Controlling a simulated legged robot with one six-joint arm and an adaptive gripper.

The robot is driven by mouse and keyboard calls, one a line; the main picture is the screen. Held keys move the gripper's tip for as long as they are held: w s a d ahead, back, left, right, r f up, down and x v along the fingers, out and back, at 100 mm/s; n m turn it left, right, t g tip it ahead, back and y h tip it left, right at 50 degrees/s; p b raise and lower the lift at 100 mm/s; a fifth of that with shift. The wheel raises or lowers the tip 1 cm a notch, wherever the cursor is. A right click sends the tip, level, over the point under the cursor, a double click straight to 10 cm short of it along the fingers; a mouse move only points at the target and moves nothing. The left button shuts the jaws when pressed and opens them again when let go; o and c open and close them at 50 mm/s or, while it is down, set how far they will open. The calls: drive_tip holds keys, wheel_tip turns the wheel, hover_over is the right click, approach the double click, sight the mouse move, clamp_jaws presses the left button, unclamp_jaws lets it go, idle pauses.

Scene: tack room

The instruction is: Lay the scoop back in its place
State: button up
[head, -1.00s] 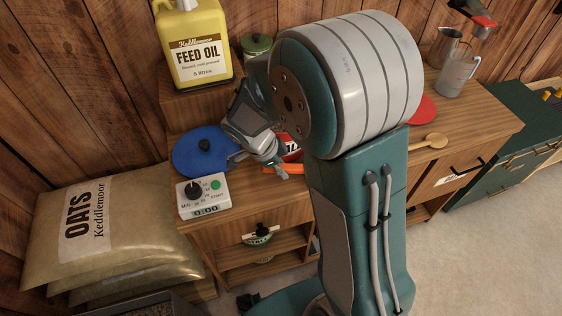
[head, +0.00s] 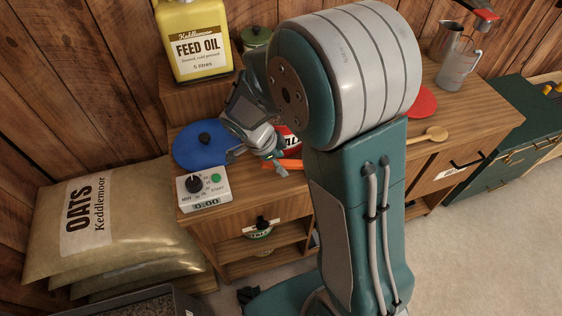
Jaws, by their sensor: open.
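My gripper (head: 258,162) is open, low over the front of the wooden bench, with its fingers pointing down. An orange item (head: 286,165) lies partly behind the right finger, close to it. It could be the scoop's handle, but my arm hides the rest and I cannot tell what it is. I cannot tell if the finger touches it. No other scoop shows clearly, and no marked place for one can be made out.
A blue lid (head: 200,149) and a timer box (head: 203,190) sit left of my gripper. A red-and-white tin (head: 291,141) stands behind it, partly hidden. A feed oil can (head: 196,45) stands on the raised shelf. A wooden spoon (head: 428,136) lies right of my arm.

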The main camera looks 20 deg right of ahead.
drive_tip(key=v, duration=1.1)
drive_tip(key=shift+w+a+r, duration=0.1)
drive_tip(key=shift+r, duration=0.1)
wheel_tip(320, 180, up, 8)
idle(0.5)
